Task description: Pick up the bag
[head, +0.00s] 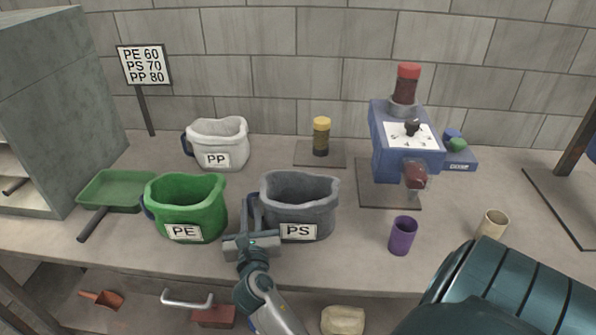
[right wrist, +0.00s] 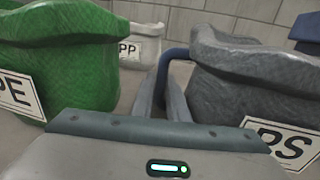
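A grey bag labelled PS (head: 312,205) stands upright on the table, with a blue handle (right wrist: 174,53) on its left side. A green bag labelled PE (head: 190,205) stands to its left, and a white bag labelled PP (head: 222,143) is farther back. My right gripper (head: 252,208) is between the green and grey bags, with its fingers at the grey bag's handle. In the right wrist view the fingers (right wrist: 164,90) are close together, with the handle at their tips. I cannot tell whether they are closed on it. My left gripper is not in view.
A green tray (head: 118,190) is at the left. A yellow-capped jar (head: 321,136) stands at the back, and a blue machine (head: 385,150) at the right. A purple cup (head: 403,236) and a beige cup (head: 493,224) stand nearer the front. A sign (head: 143,64) stands at the back left.

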